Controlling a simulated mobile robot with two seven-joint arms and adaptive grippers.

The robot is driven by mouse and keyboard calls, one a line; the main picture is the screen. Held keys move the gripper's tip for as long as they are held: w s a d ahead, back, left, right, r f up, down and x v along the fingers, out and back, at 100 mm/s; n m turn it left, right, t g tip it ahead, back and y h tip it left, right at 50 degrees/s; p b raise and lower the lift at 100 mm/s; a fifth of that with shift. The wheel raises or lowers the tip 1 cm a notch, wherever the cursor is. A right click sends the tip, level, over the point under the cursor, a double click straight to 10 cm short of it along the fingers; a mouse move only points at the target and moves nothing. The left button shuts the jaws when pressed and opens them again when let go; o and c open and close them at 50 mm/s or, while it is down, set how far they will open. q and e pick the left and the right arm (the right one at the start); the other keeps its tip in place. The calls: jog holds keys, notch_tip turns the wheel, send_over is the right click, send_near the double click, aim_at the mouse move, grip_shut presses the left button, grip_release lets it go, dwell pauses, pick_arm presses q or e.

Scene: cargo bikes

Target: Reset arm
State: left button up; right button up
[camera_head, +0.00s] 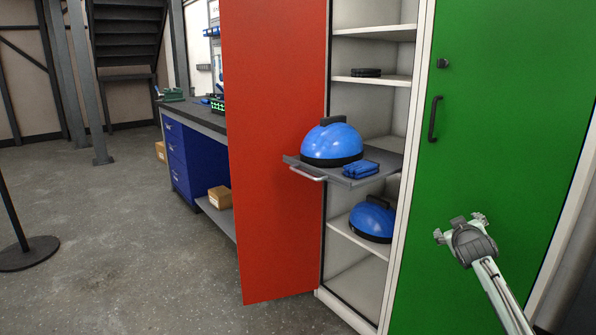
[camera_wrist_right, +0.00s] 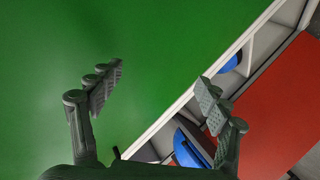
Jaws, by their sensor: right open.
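My right gripper (camera_head: 461,226) is raised in front of the closed green door (camera_head: 500,140) in the head view. It is open and empty, with nothing between its fingers. In the right wrist view its two spread fingers (camera_wrist_right: 155,90) show against the green door, with the cabinet's white edge behind the right finger. My left gripper is not in view.
The red door (camera_head: 272,150) stands open. A pulled-out tray (camera_head: 345,180) holds a blue helmet-like dome (camera_head: 332,142) and a blue folded item (camera_head: 360,169). Another blue dome (camera_head: 373,220) sits on a lower shelf. A workbench (camera_head: 210,118) stands behind; the left floor is mostly clear.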

jog(key=s+a+f+m+g+y, duration=0.1)
jog(key=s+a+f+g, duration=0.25)
jog(key=s+f, duration=0.65)
jog(key=s+a+f+m+g+y, duration=0.1)
jog(key=s+a+f+g, duration=0.25)
jog(key=s+f, duration=0.7)
jog(key=s+a+f+g, duration=0.1)
jog(key=s+a+f, duration=0.1)
jog(key=s, duration=0.6)
jog(key=s+a+f+g+y, duration=0.1)
jog(key=s+a+f, duration=0.2)
jog(key=s, duration=0.6)
jog(key=s+a+f+n+g, duration=0.1)
jog(key=s+a+f, duration=0.1)
jog(key=s+f, duration=0.4)
jog(key=s, duration=0.2)
jog(key=shift+s+a+f+y, duration=0.15)
jog(key=shift+s+a+y, duration=0.15)
jog(key=shift+y, duration=0.1)
